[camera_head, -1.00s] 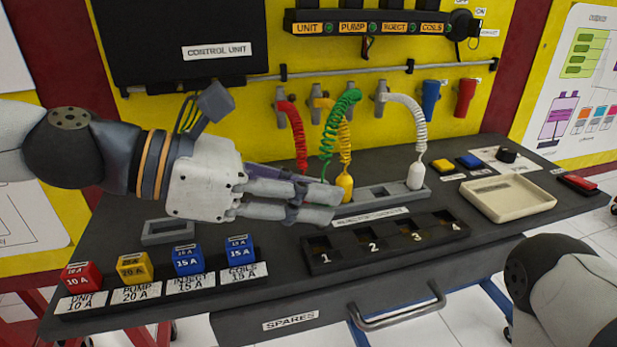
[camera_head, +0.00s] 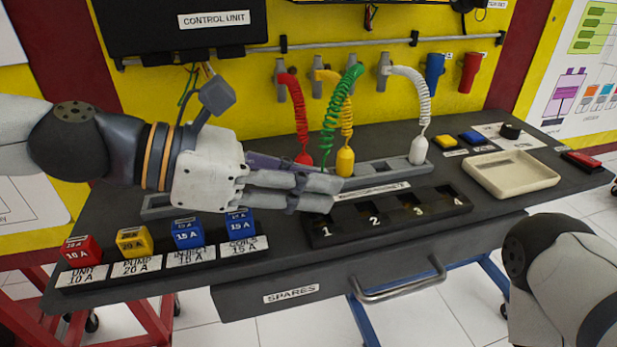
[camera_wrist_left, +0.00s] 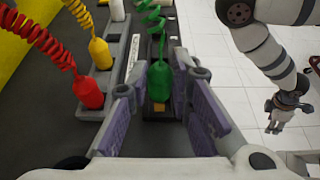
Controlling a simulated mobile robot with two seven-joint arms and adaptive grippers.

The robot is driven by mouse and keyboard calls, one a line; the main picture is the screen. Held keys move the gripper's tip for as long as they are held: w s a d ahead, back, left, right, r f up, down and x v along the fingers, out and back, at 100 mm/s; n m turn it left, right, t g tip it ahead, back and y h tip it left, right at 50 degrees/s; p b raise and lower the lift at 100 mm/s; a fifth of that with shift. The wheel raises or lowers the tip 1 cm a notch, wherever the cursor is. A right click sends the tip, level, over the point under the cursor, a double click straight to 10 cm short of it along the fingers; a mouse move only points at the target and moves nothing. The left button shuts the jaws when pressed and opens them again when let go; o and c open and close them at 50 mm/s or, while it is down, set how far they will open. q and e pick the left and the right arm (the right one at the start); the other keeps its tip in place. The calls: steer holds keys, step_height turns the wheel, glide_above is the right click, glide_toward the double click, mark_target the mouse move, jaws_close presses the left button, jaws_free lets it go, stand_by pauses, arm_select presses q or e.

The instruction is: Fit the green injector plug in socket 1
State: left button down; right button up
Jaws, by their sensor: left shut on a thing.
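My left gripper (camera_head: 325,192) is shut on the green injector plug, just behind and above the left end of the black socket block (camera_head: 462,205). In the head view its fingers hide the plug, and only the green coiled cord (camera_head: 335,115) shows. In the left wrist view the green plug (camera_wrist_left: 159,80) stands between the two fingers, roughly upright. A dark socket with a yellowish inside (camera_wrist_left: 158,107) shows just beyond its lower end. I cannot tell whether they touch. Socket 1 (camera_head: 325,232) is the leftmost, partly behind the fingertips. My right gripper (camera_wrist_left: 287,108) hangs off to the right.
Red (camera_head: 303,158), yellow (camera_head: 345,162) and white (camera_head: 418,150) plugs stand in the grey holder (camera_head: 385,166) behind the block. Coloured fuse cubes (camera_head: 187,233) line the front left. A cream tray (camera_head: 512,188) lies at the right. A drawer handle (camera_head: 400,285) juts out in front.

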arm_select(q)
steer(key=shift+f, duration=0.9)
arm_select(e)
steer(key=shift+s+f, duration=0.25)
steer(key=shift+f, duration=0.05)
arm_select(q)
steer(key=c, duration=1.7)
jaws_free()
steer(key=shift+r, duration=0.1)
arm_select(e)
steer(key=shift+r, duration=0.1)
arm_select(q)
steer(key=shift+s+a+r+p, duration=0.2)
steer(key=shift+a+r+p, duration=0.2)
steer(key=shift+a+r, duration=0.1)
steer(key=shift+s+a+r+p, duration=0.15)
steer(key=shift+a+r+p, duration=0.2)
steer(key=shift+a+r, duration=0.15)
steer(key=shift+p+v, duration=0.65)
steer(key=shift+v, duration=0.35)
steer(key=shift+f, duration=0.1)
arm_select(e)
steer(key=shift+t, duration=0.6)
steer(key=w+r, duration=0.3)
steer(key=shift+w+r, duration=0.3)
